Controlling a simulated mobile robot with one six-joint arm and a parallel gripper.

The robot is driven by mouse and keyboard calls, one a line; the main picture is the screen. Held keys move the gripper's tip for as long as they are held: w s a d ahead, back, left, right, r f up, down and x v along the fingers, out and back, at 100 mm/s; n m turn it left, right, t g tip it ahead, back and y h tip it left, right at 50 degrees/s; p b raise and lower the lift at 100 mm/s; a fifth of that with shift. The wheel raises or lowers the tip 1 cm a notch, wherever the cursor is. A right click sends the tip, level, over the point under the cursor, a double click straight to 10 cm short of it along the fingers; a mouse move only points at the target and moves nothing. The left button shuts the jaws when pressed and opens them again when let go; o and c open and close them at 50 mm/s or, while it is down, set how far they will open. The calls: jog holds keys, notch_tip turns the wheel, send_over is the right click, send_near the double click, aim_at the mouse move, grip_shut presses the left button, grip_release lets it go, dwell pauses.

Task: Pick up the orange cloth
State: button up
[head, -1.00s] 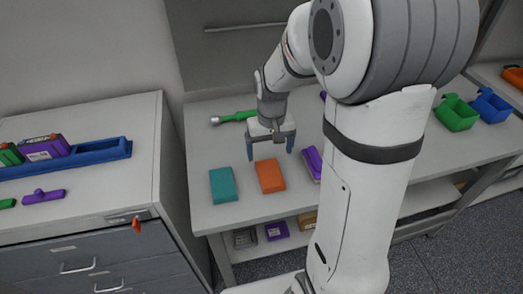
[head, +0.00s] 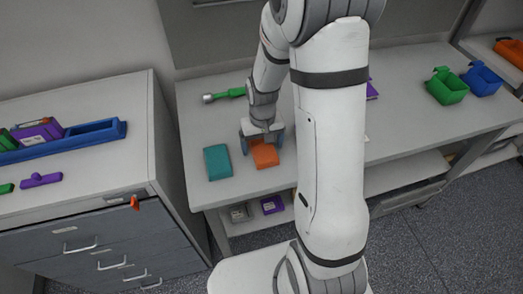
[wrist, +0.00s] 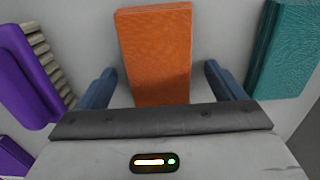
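The orange cloth (head: 265,155) is a folded block on the grey worktable. In the wrist view the orange cloth (wrist: 155,52) lies between the two blue fingers. My gripper (head: 262,146) is low over the cloth, with a finger on either side. In the wrist view my gripper (wrist: 160,85) is open, with a gap between each finger and the cloth. I cannot tell how far the fingertips are above the table.
A teal cloth (head: 218,162) lies just left of the orange one. A purple brush-like item (wrist: 25,65) is on the other side in the wrist view. A green-handled tool (head: 228,95) lies behind. Green (head: 446,87) and blue (head: 482,79) bins stand at the right.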

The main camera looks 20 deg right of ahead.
aim_at(262, 147)
jog(key=c, duration=1)
jog(key=shift+c, duration=0.2)
notch_tip(262, 147, up, 10)
jog(key=b, duration=0.1)
jog(key=o, duration=0.4)
jog(key=shift+c, duration=1.4)
